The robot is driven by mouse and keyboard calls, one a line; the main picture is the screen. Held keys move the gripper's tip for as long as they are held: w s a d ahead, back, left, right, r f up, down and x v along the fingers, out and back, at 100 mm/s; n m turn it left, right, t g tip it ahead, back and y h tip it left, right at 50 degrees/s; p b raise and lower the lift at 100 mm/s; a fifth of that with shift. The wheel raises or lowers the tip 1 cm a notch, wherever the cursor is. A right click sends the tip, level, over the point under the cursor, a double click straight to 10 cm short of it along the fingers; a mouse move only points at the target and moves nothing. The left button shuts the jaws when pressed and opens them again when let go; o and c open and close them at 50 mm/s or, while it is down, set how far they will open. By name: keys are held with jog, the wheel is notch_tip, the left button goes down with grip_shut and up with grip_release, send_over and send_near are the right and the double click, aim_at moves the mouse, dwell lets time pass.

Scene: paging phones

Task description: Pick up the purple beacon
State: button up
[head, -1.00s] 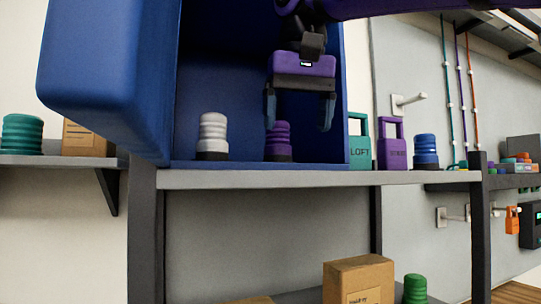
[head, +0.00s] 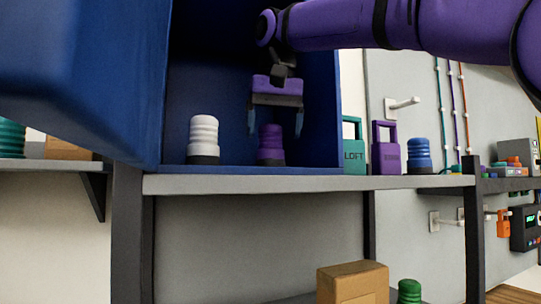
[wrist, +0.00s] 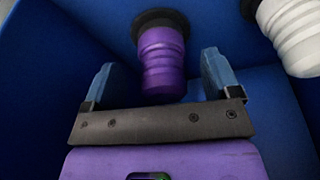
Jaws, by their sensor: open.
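The purple beacon (head: 271,143) stands upright on a dark base inside the blue box, in its right half. My gripper (head: 275,124) is inside the box above the beacon, fingers pointing down, open and empty. In the wrist view the purple beacon (wrist: 162,58) shows its ribbed body and black base, lying between the lines of the two blue fingers (wrist: 155,82). Its near end appears to reach in between the fingertips. No contact with either finger shows.
A white beacon (head: 203,138) stands left of the purple one in the blue box (head: 325,110). The box walls are close around my gripper.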

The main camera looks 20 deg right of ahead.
aim_at(270, 134)
jog(key=w, duration=0.3)
jog(key=shift+w+d+f, duration=0.1)
jog(key=shift+d+f, duration=0.2)
jog(key=shift+f, duration=0.3)
jog(key=c, duration=1.3)
jog(key=shift+r, duration=0.15)
